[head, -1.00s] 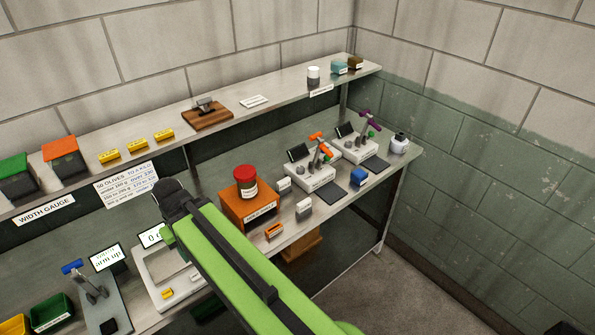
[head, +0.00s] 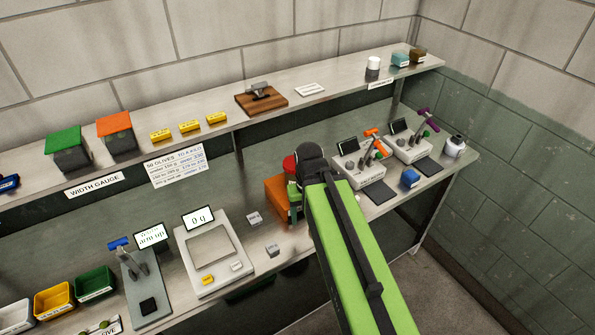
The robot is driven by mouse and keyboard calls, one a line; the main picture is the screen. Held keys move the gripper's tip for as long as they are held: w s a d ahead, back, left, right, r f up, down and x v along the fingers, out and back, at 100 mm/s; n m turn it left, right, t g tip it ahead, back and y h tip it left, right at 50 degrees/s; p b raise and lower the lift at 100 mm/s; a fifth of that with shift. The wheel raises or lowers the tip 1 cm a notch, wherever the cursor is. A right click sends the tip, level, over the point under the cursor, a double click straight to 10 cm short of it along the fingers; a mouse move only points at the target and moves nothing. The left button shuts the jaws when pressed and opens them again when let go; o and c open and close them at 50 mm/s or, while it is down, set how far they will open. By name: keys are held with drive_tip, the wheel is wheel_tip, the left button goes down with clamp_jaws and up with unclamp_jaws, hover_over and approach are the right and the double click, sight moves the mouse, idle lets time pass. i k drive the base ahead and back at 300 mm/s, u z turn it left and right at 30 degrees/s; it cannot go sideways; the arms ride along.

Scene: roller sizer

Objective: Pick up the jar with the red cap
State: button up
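The jar with the red cap (head: 289,163) stands on an orange box (head: 275,194) on the lower bench, near the middle of the head view. Only the left part of its cap shows clearly; my arm hides most of the jar. My gripper (head: 308,155) is at the far end of my green arm and overlaps the jar's right side in the picture. I cannot tell whether it touches the jar. Its fingers are not clearly seen, so I cannot tell whether it is open or shut.
A scale (head: 213,250) reading 0 g stands left of the orange box, with small blocks beside it. Lever devices (head: 358,170) stand to the right. A shelf (head: 330,75) runs above and behind, carrying a wooden block (head: 262,100) and yellow pieces.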

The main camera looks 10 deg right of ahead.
sight(289, 165)
drive_tip(key=u, duration=1.35)
drive_tip(key=k, duration=0.15)
drive_tip(key=u, duration=1.3)
drive_tip(key=k, duration=0.7)
drive_tip(key=z, duration=1)
drive_tip(key=i, duration=1.05)
drive_tip(key=u, duration=0.2)
